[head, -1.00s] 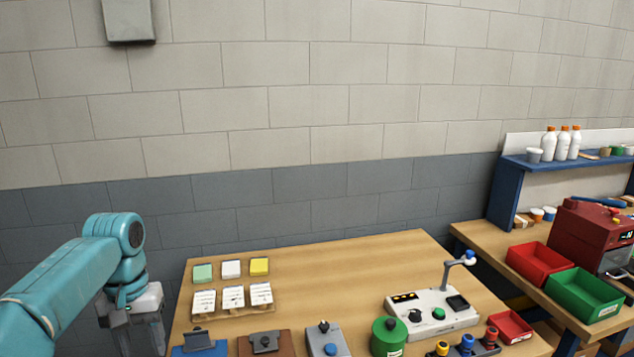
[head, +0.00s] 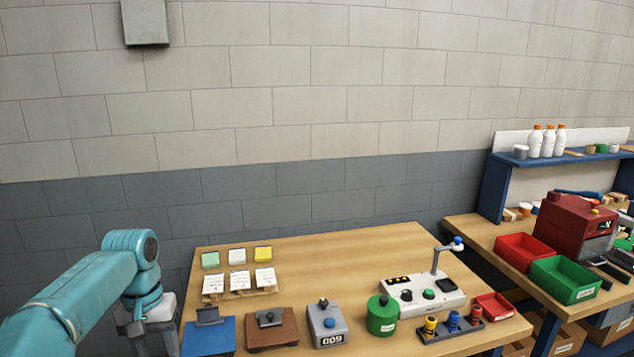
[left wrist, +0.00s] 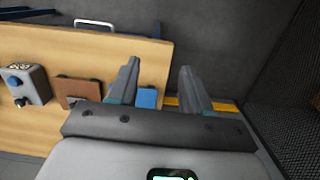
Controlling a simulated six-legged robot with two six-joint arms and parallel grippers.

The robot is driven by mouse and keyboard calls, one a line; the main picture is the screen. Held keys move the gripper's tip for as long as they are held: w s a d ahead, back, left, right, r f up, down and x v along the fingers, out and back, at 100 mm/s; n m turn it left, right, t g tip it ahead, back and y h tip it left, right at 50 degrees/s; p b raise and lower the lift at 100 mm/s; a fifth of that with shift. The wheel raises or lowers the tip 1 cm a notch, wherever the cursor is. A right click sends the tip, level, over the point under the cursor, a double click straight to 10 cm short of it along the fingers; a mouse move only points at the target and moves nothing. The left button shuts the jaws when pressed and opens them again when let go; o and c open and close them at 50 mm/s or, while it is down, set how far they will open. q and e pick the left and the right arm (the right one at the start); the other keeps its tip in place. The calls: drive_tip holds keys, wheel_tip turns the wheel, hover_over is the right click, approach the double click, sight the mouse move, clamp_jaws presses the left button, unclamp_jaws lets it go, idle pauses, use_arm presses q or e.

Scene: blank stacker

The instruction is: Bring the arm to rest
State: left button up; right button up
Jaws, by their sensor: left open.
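My left arm comes in from the left in the head view, bent down at the teal elbow, with its grey wrist at the table's left edge. The left gripper (left wrist: 157,82) shows in the left wrist view with its two fingers apart and nothing between them. Its fingers reach over the edge of the wooden table (left wrist: 100,48), near a blue block (left wrist: 147,97) and a brown block (left wrist: 80,90). The fingertips are hidden in the head view. My right arm and gripper are not in view.
The wooden table (head: 340,265) holds a blue block (head: 209,335), a brown block (head: 272,328), a grey numbered block (head: 326,322), a green canister (head: 381,314) and a white control box (head: 425,294). A side bench holds a red bin (head: 524,257) and a green bin (head: 563,280). The table's middle is clear.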

use_arm(q)
drive_tip(key=s+d+f+h, duration=0.15)
drive_tip(key=d+f, duration=0.25)
drive_tip(key=f, duration=0.5)
drive_tip(key=s+d+f+m, duration=0.1)
drive_tip(key=s+d+f, duration=0.15)
drive_tip(key=f, duration=0.55)
drive_tip(key=s+d+f+h, duration=0.1)
drive_tip(key=d+f, duration=0.4)
drive_tip(key=f, duration=0.4)
drive_tip(key=s+d+f, duration=0.2)
drive_tip(key=s+f, duration=0.2)
drive_tip(key=s, duration=0.6)
drive_tip(key=s+d+f+t+h, duration=0.1)
drive_tip(key=s+d+f, duration=0.2)
drive_tip(key=s, duration=0.7)
drive_tip(key=shift+d+f+n, duration=0.35)
drive_tip(key=shift+f+n, duration=0.05)
drive_tip(key=shift+f, duration=0.3)
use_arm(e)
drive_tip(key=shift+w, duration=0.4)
